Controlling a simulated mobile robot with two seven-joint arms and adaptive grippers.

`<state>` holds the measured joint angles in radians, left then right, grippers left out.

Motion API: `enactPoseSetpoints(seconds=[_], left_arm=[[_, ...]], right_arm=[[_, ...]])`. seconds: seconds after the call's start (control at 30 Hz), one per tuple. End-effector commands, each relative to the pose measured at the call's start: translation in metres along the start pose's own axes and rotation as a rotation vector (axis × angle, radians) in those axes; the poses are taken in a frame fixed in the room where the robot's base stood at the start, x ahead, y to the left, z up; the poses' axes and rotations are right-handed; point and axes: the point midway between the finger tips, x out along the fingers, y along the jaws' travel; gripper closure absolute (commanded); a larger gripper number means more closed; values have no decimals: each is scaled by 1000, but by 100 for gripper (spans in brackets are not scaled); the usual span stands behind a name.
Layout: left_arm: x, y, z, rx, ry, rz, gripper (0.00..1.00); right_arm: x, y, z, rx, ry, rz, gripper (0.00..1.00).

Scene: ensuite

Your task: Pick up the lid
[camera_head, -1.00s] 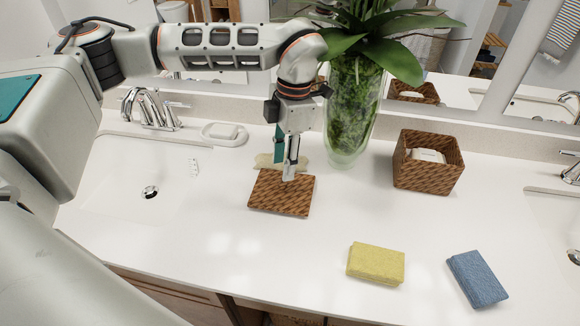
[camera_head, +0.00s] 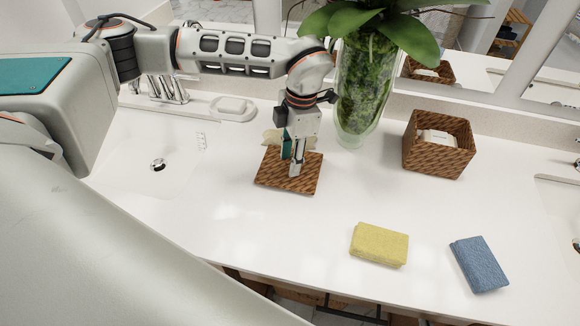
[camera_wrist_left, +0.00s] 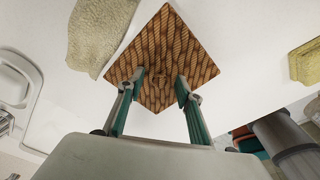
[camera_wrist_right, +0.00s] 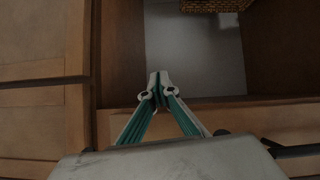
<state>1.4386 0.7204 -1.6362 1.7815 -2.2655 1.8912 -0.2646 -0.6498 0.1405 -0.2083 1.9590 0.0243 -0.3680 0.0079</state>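The lid is a flat, square, brown woven panel (camera_head: 272,180) lying on the white counter, left of the middle in the head view. It also shows in the left wrist view (camera_wrist_left: 160,45), with what looks like a small knob at its middle. My left gripper (camera_head: 295,172) points down over the lid. In the left wrist view its fingers (camera_wrist_left: 155,88) are spread, one on each side of the knob, with a gap between them. Whether the fingertips touch the lid I cannot tell. My right gripper (camera_wrist_right: 158,78) is shut and empty, in front of wooden cabinetry.
A woven basket (camera_head: 438,158) with white contents stands right of the glass plant vase (camera_head: 362,110). A beige cloth (camera_head: 272,138) lies behind the lid. Yellow (camera_head: 379,244) and blue (camera_head: 478,265) folded cloths lie at front right. A sink (camera_head: 150,185) is left. The counter between is clear.

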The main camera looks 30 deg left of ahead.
Motion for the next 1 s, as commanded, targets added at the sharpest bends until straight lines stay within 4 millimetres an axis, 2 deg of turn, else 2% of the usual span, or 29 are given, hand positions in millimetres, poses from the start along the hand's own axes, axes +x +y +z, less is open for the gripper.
enactPoseSetpoints(seconds=[0.13, 0.17, 0.27, 0.3, 0.77, 1.0], left_arm=[[0, 0, 0, 0, 0, 0, 65], [0, 0, 0, 0, 0, 0, 70], [0, 0, 0, 0, 0, 0, 96], [0, 0, 0, 0, 0, 0, 100], [-4, 0, 0, -1, -1, 1, 100], [-30, 1, -3, -1, -3, 3, 100]], right_arm=[[1, 1, 2, 0, -3, 2, 100], [1, 1, 2, 0, -3, 2, 100], [1, 0, 3, 1, -5, 2, 100], [1, 0, 3, 2, -5, 2, 100], [1, 0, 3, 3, -4, 1, 100], [2, -2, 1, 4, 2, -1, 100]])
